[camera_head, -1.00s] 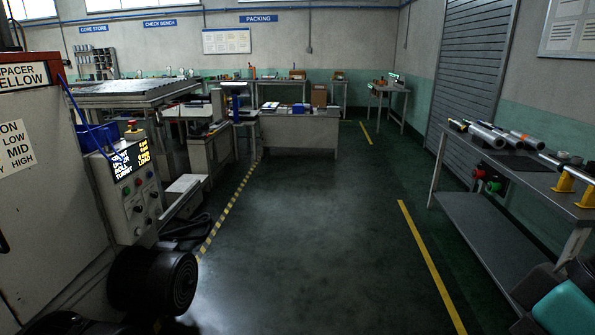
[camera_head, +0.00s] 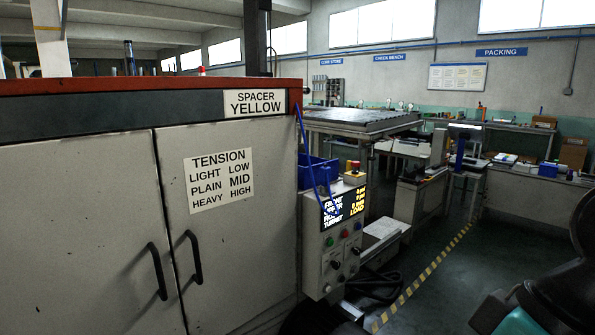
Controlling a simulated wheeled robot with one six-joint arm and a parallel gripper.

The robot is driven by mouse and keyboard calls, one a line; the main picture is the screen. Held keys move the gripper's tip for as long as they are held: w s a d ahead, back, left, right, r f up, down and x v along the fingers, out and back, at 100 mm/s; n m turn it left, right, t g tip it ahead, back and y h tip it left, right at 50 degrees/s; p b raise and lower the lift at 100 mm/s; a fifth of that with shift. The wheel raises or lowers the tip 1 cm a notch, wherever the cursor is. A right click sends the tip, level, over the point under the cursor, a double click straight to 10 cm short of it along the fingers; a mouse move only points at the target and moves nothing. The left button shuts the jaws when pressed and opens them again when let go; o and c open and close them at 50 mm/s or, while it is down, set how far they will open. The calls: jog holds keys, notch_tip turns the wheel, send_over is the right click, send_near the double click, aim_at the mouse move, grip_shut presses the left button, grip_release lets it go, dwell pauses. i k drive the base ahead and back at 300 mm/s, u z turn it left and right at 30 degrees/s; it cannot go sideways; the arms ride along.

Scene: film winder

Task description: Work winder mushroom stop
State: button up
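The winder's control panel (camera_head: 331,246) stands at the right end of the grey cabinet. A red mushroom stop (camera_head: 355,165) sits on a small yellow box (camera_head: 354,177) on top of the panel. It is small in this view, and I cannot tell whether it is pressed or raised. Below it a lit display (camera_head: 344,207) shows yellow and white text, and the panel face carries buttons and black knobs. My gripper is not in view. Only a dark and teal part of my arm shows at the lower right, well apart from the panel.
The winder cabinet (camera_head: 90,230) with two door handles fills the left. A blue bin (camera_head: 318,172) sits behind the panel. A dark round part lies low before the panel. A striped floor line (camera_head: 425,275) runs past on the right, with open floor beyond. Benches stand at the back.

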aim_at(355, 164)
jog(key=z, duration=0.15)
jog(key=i, duration=2.5)
jog(key=u, duration=0.5)
